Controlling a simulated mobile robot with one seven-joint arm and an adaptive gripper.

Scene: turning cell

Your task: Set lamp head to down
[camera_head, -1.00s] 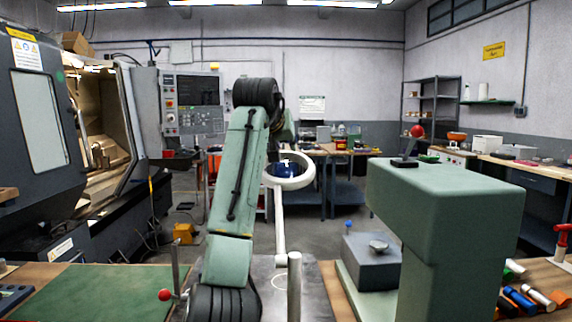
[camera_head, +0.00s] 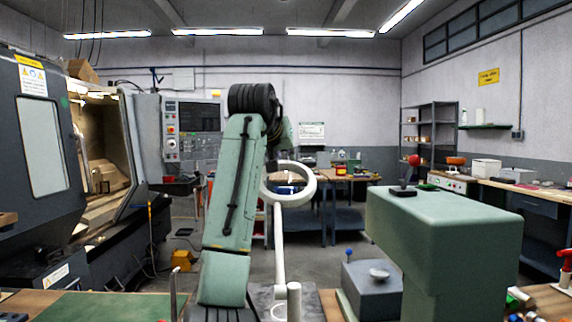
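The lamp is a white ring-shaped head (camera_head: 288,184) on a thin white arm (camera_head: 279,243), just right of my arm. The ring stands tilted with its opening partly towards the camera, and the bench behind shows through it. My green arm with black joints rises left of the lamp and bends over away from the camera near the ring's top left. My gripper is hidden behind my own arm, so its fingers and any contact with the lamp head cannot be seen.
A large green block-shaped machine part (camera_head: 445,220) stands close on the right. A grey box (camera_head: 372,292) with a blue knob sits beside it. A lathe (camera_head: 45,170) with an open door is at left. A workbench (camera_head: 345,179) stands behind the lamp.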

